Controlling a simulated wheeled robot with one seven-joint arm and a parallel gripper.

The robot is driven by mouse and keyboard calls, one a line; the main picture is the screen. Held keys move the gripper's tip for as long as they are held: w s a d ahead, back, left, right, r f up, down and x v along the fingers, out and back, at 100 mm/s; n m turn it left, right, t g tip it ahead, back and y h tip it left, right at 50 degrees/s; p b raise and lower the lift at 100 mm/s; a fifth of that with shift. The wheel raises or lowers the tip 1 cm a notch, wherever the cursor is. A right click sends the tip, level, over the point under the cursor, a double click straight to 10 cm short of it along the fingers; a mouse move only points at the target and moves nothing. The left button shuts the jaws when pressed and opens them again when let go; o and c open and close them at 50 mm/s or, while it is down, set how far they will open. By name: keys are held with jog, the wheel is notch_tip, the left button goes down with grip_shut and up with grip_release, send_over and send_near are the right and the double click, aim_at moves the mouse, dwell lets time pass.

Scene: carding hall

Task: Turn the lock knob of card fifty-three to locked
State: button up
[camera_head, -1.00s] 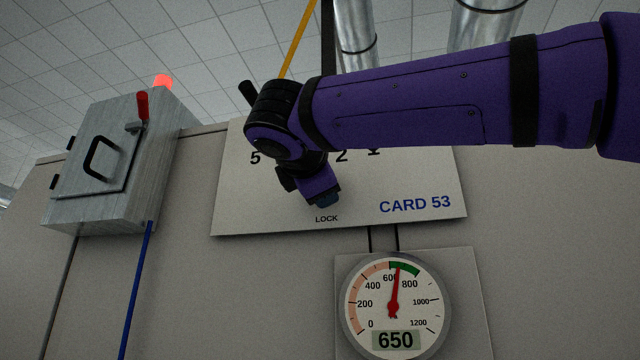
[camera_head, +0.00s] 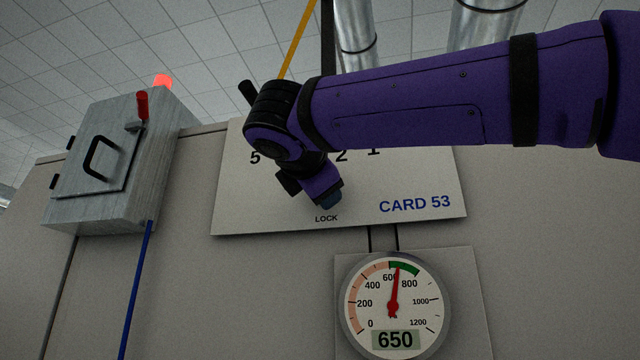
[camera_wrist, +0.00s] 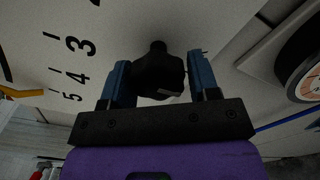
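The white panel marked CARD 53 (camera_head: 420,222) is mounted on the grey machine front, with a LOCK label near its lower edge. My gripper (camera_head: 331,202) is just above that label in the head view, and it hides the knob there. In the wrist view, the black lock knob (camera_wrist: 158,75) is between the two blue fingers of my gripper (camera_wrist: 160,70). A small pale mark shows on the knob. I cannot tell its exact turn position.
A gauge (camera_head: 395,307) reading 650 is below the panel. Panel numbers are partly hidden by my arm.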

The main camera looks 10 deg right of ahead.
jog(key=shift+o, duration=1.4)
jog(key=v, duration=1)
jog(key=shift+s, duration=0.4)
jog(key=shift+a+r, duration=0.1)
jog(key=shift+a, duration=0.1)
